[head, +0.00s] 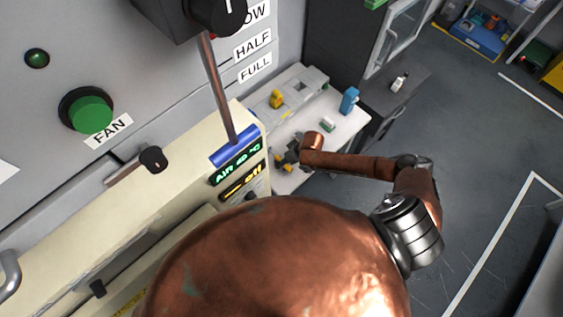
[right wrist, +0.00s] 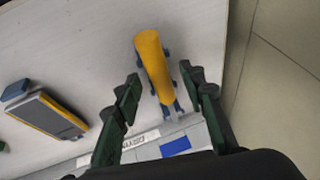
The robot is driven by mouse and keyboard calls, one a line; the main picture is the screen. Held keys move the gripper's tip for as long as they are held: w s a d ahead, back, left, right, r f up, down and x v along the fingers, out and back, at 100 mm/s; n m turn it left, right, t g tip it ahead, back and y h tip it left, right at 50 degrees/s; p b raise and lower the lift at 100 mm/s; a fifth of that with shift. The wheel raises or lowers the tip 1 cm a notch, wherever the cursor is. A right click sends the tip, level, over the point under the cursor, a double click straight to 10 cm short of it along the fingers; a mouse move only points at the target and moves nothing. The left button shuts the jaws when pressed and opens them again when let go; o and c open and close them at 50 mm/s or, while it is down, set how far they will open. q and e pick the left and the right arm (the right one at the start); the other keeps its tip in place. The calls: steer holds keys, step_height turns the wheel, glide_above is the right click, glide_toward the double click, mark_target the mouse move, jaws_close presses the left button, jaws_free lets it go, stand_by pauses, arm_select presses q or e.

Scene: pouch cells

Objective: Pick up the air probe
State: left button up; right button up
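A yellow rod-like handle (right wrist: 153,65), which looks like the air probe, rests on dark blue supports on the pale bench in the right wrist view. My right gripper (right wrist: 162,76) is open, with one dark green finger on each side of the handle's lower part. Gaps show between fingers and handle; I cannot tell the height difference. In the head view my right gripper (head: 288,155) is small, over the bench, and the probe there is hard to make out. My left gripper is not in view.
A yellow-edged handheld meter (right wrist: 48,114) lies left of the handle. A grey box with a yellow part (head: 277,98), a blue bottle (head: 349,101) and a small green-and-white item (head: 327,124) stand on the bench. The control panel (head: 130,45) rises at left.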

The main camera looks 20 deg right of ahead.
jaws_close()
stand_by(0.4)
steer(key=shift+r, duration=0.15)
